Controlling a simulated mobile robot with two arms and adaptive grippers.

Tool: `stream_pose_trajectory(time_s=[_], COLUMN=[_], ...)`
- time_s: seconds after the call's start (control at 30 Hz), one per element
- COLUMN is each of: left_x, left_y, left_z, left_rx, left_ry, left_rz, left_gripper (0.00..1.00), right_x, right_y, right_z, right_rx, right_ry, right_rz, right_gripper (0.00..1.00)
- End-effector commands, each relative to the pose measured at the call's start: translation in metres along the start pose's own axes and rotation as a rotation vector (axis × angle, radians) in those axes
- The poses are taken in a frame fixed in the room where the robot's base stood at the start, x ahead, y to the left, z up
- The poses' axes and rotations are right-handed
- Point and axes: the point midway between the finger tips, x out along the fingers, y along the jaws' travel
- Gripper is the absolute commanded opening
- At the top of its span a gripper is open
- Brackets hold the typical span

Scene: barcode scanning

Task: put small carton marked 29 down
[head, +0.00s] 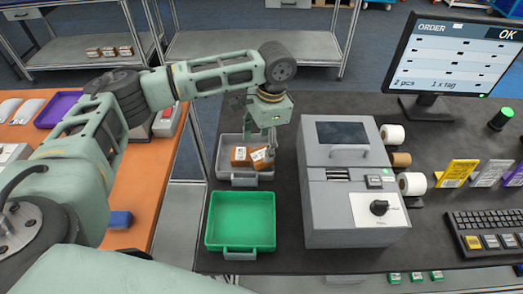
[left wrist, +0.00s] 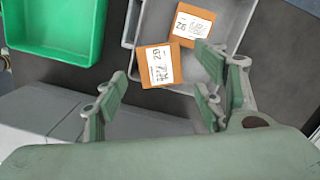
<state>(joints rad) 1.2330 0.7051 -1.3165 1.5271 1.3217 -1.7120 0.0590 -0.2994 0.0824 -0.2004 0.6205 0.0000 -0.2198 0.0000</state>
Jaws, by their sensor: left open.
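A grey tray (head: 223,172) holds two small brown cartons with white labels. One carton (head: 240,155) lies flat; the other carton (head: 261,157) sits askew beside it, under my left gripper (head: 266,143). In the left wrist view the nearer carton (left wrist: 157,64) has a label that seems to read 29, and the farther carton (left wrist: 192,25) lies against it in the tray (left wrist: 236,20); its number is hard to read. My left gripper (left wrist: 165,82) is open, its fingers apart on either side of the nearer carton, holding nothing. My right gripper is not in view.
An empty green tray (head: 240,222) stands in front of the grey tray. A grey label printer (head: 345,185) stands close to the right. A monitor (head: 455,55) and keyboard (head: 490,232) are further right. An orange table (head: 150,185) is at the left.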

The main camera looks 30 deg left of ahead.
Motion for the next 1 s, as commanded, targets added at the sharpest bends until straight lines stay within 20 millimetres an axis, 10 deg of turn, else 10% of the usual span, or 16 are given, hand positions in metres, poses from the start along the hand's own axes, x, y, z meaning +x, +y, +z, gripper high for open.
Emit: stream_pose_trajectory(time_s=[0.43, 1.0], left_x=[-0.086, -0.097], left_y=[0.000, 0.000], left_z=[-0.001, 0.000], left_rx=[-0.002, -0.001], left_ry=[0.002, 0.000], left_rz=[0.000, 0.001], left_gripper=[0.64, 0.64], right_x=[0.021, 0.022], right_y=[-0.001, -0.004], right_z=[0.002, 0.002], right_rx=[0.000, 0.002], right_ry=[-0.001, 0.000], right_rz=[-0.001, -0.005], right_gripper=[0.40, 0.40])
